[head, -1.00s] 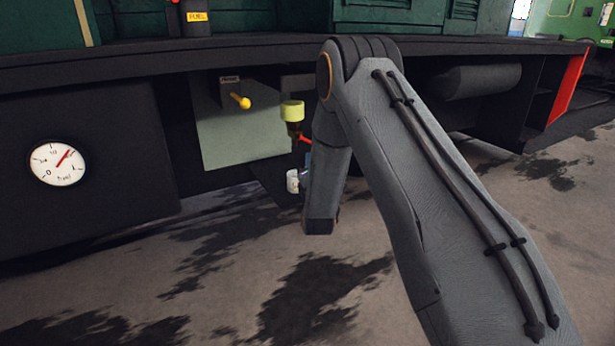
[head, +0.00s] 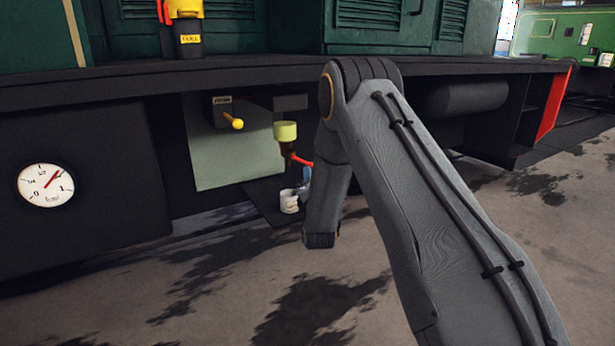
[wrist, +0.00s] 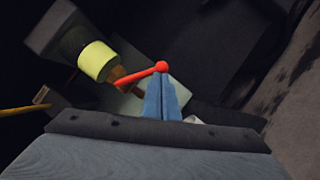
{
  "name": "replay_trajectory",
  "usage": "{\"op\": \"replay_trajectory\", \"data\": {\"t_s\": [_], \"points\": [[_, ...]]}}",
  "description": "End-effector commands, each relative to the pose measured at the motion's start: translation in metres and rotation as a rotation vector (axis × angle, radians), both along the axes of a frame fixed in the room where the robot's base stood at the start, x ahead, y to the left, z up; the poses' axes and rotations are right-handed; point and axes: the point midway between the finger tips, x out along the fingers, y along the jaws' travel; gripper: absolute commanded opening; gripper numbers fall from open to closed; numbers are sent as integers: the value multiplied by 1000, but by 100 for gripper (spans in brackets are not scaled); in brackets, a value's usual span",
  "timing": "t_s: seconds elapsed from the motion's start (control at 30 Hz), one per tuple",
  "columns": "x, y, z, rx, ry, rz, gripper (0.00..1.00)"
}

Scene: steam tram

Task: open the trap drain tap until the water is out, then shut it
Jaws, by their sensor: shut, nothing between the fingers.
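The trap has a yellow-green bowl (head: 285,131) with a brass lower part, under the tram's edge. Its red tap lever (head: 301,159) sticks out to the right, sloping slightly down. In the wrist view the trap bowl (wrist: 97,60) is at upper left and the lever (wrist: 138,76) ends in a round red knob. My gripper (wrist: 161,84) has blue fingers, shut and empty, with the tips right at the knob; I cannot tell whether they touch. In the head view my gripper (head: 305,176) is partly hidden by my arm. A white cup (head: 289,201) stands below the trap. No water stream shows.
A yellow-knobbed handle (head: 236,123) sits left of the trap before a grey-green plate (head: 225,165). A round gauge (head: 46,185) is on the dark box at left. The ground in front is clear, with dark patches.

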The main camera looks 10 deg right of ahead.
Motion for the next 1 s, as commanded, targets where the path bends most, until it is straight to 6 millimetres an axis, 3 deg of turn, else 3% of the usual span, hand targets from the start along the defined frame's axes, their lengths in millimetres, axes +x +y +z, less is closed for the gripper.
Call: {"op": "replay_trajectory", "data": {"t_s": [0.37,0.7,1.0], "points": [[2,-6,3,-87,-28,-2,0],[5,-16,14,-300,-98,-1,0],[7,-22,24,-295,-96,-1,0]]}}
